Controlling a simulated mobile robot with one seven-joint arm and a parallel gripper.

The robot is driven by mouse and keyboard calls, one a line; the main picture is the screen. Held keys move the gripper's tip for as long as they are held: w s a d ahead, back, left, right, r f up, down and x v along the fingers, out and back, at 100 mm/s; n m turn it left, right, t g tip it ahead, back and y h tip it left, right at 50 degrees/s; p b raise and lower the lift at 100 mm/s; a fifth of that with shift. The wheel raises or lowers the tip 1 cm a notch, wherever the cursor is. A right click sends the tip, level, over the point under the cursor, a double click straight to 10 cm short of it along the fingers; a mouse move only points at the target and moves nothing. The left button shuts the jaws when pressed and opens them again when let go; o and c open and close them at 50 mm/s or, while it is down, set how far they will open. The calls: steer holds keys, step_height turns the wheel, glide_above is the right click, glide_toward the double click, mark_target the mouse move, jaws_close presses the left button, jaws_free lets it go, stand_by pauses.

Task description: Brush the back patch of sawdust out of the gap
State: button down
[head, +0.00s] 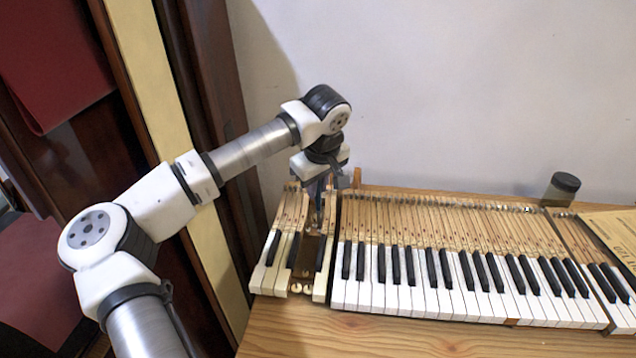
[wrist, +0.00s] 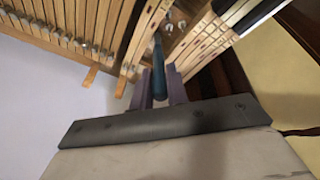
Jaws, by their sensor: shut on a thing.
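My gripper (head: 322,186) is above the back of the left key section, shut on a slim brush with a blue-teal handle (wrist: 158,62). The handle stands between the two fingers in the wrist view (wrist: 162,88). In the head view the brush points down toward the gap (head: 308,258), a dark brown opening between the keys at the left. The brush's lower end is hard to make out, so I cannot tell whether it touches the gap's floor. The back patch of sawdust cannot be made out; the brush and gripper cover that area.
White and black keys (head: 440,300) run right of the gap, with several loose-looking keys (head: 272,262) left of it. A dark-lidded jar (head: 561,190) and a paper booklet (head: 612,236) are at the right. The wooden bench (head: 380,338) is bare in front.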

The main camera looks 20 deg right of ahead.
steer(key=shift+s+a, duration=0.1)
steer(key=shift+s, duration=0.1)
steer(key=shift+w+d, duration=0.25)
steer(key=shift+w, duration=0.3)
steer(key=shift+w+d, duration=0.2)
steer(key=shift+w, duration=0.35)
steer(key=shift+w+d+p, duration=0.25)
steer(key=shift+w+p, duration=0.05)
steer(key=shift+w, duration=0.25)
steer(key=shift+w+d+p, duration=0.2)
steer(key=shift+w+p, duration=0.1)
steer(key=shift+w, duration=0.2)
steer(key=shift+r, duration=0.15)
step_height(320, 180, up, 7)
steer(key=p, duration=0.5)
steer(key=shift+r, duration=0.15)
